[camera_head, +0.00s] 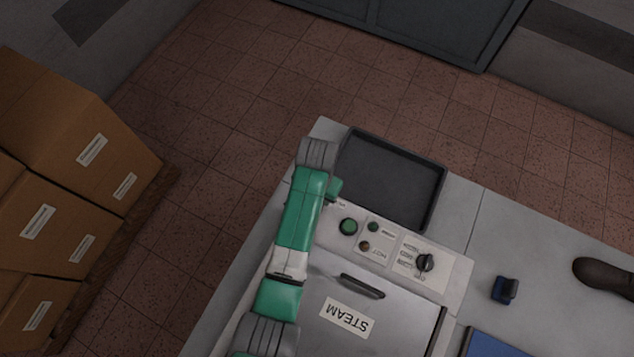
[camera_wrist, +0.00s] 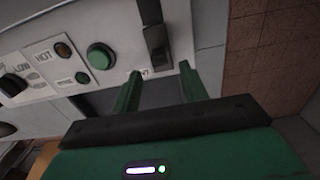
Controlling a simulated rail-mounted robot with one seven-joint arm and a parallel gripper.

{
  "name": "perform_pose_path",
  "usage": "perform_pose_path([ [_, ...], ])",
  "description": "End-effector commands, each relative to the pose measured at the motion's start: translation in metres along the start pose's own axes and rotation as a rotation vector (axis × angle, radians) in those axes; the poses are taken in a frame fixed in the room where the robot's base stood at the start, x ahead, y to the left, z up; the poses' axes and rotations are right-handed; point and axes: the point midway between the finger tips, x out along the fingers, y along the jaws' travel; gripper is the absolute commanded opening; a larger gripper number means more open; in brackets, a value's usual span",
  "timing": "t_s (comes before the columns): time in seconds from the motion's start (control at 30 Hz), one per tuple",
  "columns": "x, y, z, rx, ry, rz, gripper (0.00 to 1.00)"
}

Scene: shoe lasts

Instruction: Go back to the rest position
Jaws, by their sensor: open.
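My gripper (camera_wrist: 160,72) is open in the wrist view, its two green fingers apart with nothing between them. Its fingertips point at the edge of a white control panel (camera_wrist: 42,72). A dark switch or lever (camera_wrist: 157,40) is just beyond the fingertips; I cannot tell whether they touch it. A green button (camera_wrist: 101,56) is left of the fingers. In the head view my green and grey arm reaches up over the left side of the steam machine (camera_head: 385,306), and the fingers are mostly hidden behind the arm.
The machine has a lid labelled STEAM with a dark handle (camera_head: 362,286), and a knob (camera_head: 425,262). A black tray (camera_head: 436,205) lies behind it. A blue block (camera_head: 505,290), a dark shoe last (camera_head: 606,273) and a blue mat (camera_head: 492,345) are right. Cardboard boxes (camera_head: 75,150) stand left.

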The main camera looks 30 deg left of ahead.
Motion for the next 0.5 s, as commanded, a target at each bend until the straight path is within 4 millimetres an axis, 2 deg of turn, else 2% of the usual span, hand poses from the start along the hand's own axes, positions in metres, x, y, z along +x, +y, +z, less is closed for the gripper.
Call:
perform_pose_path([
  [0.1, -0.019, 0.0, 0.0, 0.0, 0.002, 0.0, 0.44],
  [0.2, -0.027, 0.0, 0.0, 0.0, 0.001, 0.0, 0.44],
  [0.5, -0.029, 0.0, 0.0, 0.0, 0.0, 0.0, 0.44],
])
